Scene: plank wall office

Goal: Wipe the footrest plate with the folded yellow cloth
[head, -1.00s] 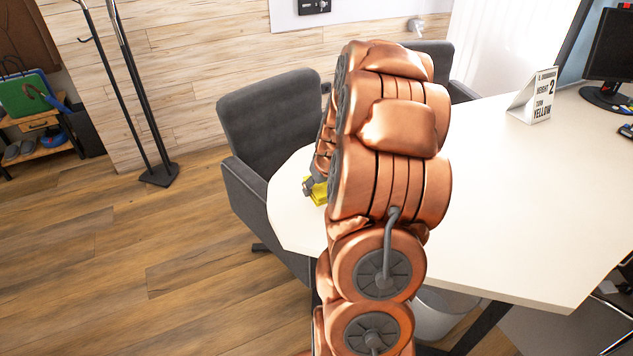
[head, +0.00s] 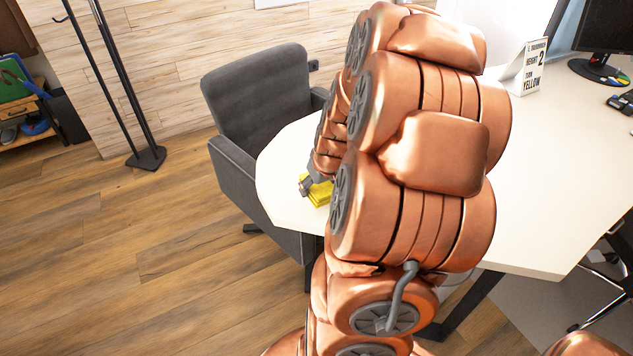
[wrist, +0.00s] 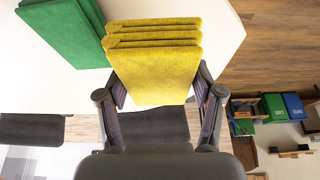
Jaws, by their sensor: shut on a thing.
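The folded yellow cloth (wrist: 155,70) is between the fingers of my gripper (wrist: 160,88) in the wrist view, its folded layers showing at the far edge. My gripper is shut on it. In the head view my gripper (head: 312,186) and a small part of the yellow cloth (head: 319,194) show at the left end of the white table (head: 285,165), partly hidden behind my arm. I cannot tell whether the cloth touches the tabletop. I cannot make out the footrest plate in either view.
A folded green cloth (wrist: 62,35) lies on the table beside the yellow one. A grey chair (head: 262,95) stands close to the table's left end. A coat stand (head: 146,158) is farther left. A sign (head: 528,70) and monitor (head: 604,30) stand on the table. Floor at left is clear.

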